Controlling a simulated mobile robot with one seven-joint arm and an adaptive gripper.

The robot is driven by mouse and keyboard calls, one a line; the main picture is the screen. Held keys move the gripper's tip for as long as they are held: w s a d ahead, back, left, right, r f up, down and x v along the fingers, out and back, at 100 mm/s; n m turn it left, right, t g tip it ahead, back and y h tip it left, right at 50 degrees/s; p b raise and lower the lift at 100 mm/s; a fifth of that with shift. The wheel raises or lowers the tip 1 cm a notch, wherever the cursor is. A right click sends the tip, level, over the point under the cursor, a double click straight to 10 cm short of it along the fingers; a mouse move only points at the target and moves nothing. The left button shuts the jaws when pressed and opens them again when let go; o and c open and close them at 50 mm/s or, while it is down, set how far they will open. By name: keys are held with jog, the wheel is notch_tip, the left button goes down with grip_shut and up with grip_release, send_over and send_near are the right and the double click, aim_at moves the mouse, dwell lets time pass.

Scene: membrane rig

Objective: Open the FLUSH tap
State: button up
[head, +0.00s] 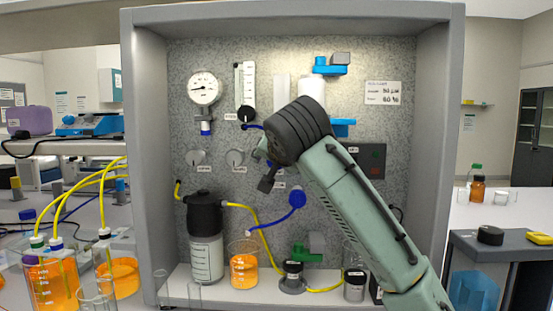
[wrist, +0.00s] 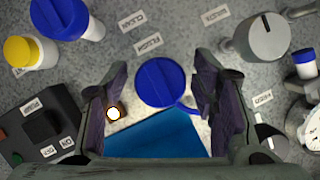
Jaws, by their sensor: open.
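The FLUSH tap shows in the wrist view as a round blue knob (wrist: 160,82) with a raised ridge across its face and a blue tube beside it. The FLUSH label (wrist: 148,44) is just above it in that view. My gripper (wrist: 160,98) is open, one dark finger on each side of the knob; both look apart from it, though depth is hard to judge. In the head view my gripper (head: 266,168) is in front of the panel (head: 345,210) and seems to hide this tap.
A bright blue part (wrist: 165,135) lies below the knob in the wrist view, close to the fingers. A grey knob (wrist: 262,40) is at upper right. In the head view, a black-topped vessel (head: 205,215) and an orange beaker (head: 244,270) stand low in the rig.

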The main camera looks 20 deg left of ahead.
jog(key=shift+c, duration=0.5)
jog(key=c, duration=1.1)
jog(key=n+h+p, duration=0.1)
jog(key=n+h, duration=0.1)
jog(key=shift+r+n, duration=0.1)
jog(key=shift+n, duration=0.3)
jog(key=n+t+h, duration=0.1)
jog(key=n+h, duration=0.1)
jog(key=n, duration=0.1)
jog(key=shift+a+p, duration=0.1)
jog(key=shift+p, duration=0.2)
jog(key=n+t+h, duration=0.1)
jog(key=n+h, duration=0.1)
jog(key=n, duration=0.1)
jog(key=shift+n+b, duration=0.4)
jog(key=shift+n+t+h+b, duration=0.45)
jog(key=shift+n+t+h, duration=0.35)
jog(key=shift+n, duration=0.6)
